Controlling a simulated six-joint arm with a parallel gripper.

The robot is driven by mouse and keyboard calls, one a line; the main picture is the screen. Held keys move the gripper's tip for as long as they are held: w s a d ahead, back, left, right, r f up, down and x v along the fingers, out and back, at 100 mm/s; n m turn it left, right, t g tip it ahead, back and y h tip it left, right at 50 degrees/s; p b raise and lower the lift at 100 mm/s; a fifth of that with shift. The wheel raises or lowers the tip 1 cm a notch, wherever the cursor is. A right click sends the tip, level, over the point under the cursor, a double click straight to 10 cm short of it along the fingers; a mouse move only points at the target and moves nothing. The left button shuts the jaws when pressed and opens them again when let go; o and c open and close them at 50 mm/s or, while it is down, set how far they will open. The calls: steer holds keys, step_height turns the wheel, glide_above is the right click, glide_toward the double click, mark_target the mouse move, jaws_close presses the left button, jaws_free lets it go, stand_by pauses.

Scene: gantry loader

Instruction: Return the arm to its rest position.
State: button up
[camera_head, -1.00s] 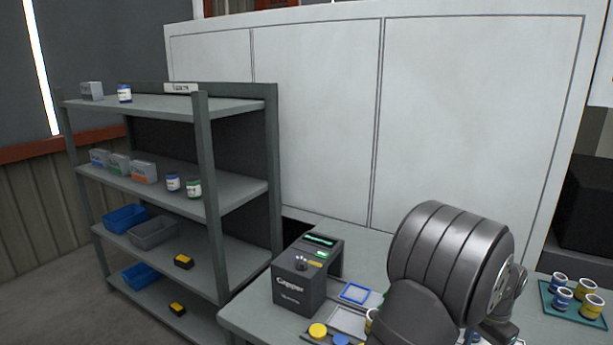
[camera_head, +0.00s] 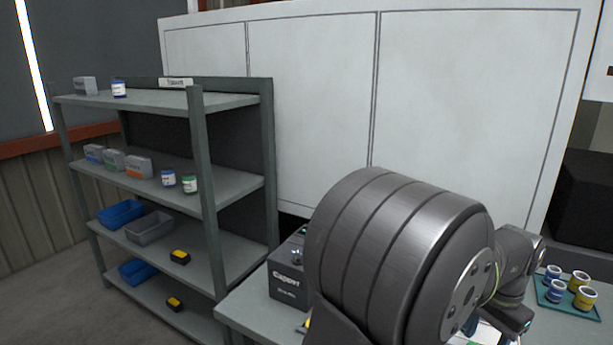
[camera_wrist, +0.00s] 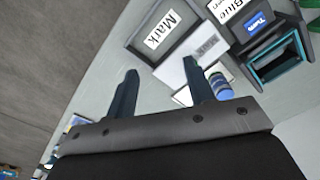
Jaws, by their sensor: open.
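My gripper (camera_wrist: 160,68) shows in the wrist view with its two dark fingers spread apart and nothing between them. The fingers are above a grey table (camera_wrist: 105,60). A jar with blue and green bands (camera_wrist: 218,85) is just right of the right finger, and I cannot tell whether they touch. In the head view my large grey arm link fills the lower middle, and the gripper's fingers are not clearly visible there.
A bin labelled Mark (camera_wrist: 166,32) and a teal-rimmed box (camera_wrist: 280,62) are ahead of the fingers. In the head view, a dark Capper machine (camera_head: 287,285) is partly hidden by my arm. Cups stand on a teal tray (camera_head: 567,306) at right; a shelf rack (camera_head: 208,170) is left.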

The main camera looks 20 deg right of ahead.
step_height(320, 180, up, 9)
steer(key=m, duration=0.4)
steer(key=shift+f, duration=0.15)
steer(key=shift+w, duration=0.1)
steer(key=o, duration=1.1)
steer(key=m, duration=0.7)
glide_above(471, 344)
step_height(471, 344, down, 4)
step_height(471, 344, down, 9)
steer(key=shift+f, duration=0.15)
